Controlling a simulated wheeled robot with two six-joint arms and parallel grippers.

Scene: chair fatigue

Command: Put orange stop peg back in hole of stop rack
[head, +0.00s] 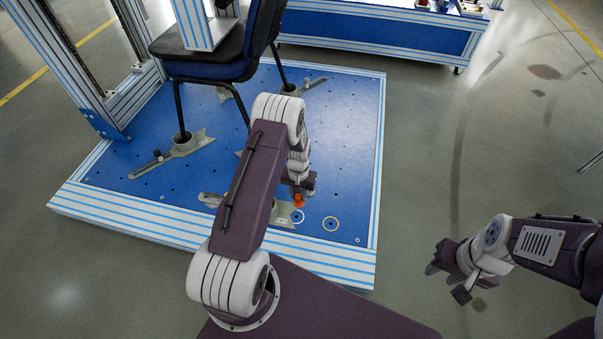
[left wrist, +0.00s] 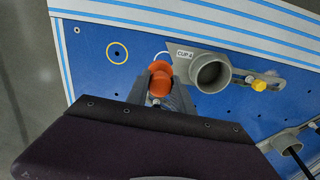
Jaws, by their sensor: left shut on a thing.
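The orange stop peg (left wrist: 158,78) is held between the fingers of my left gripper (left wrist: 157,92). It also shows in the head view (head: 298,200), below my left gripper (head: 300,190) and over the front right part of the blue base plate. A white-ringed spot (head: 298,216) is close to the peg; in the left wrist view the peg covers part of that ring. A yellow-ringed hole (head: 331,224) lies to its right and looks empty. I cannot make out whether the peg touches the plate. My right gripper (head: 448,280) appears open and empty, off the plate's right side.
A grey cup (left wrist: 212,74) labelled "CUP 4" stands beside the peg. A chair (head: 215,60) stands on the blue plate (head: 345,120) with its legs in grey cups. A blue-fronted bench (head: 380,32) is behind.

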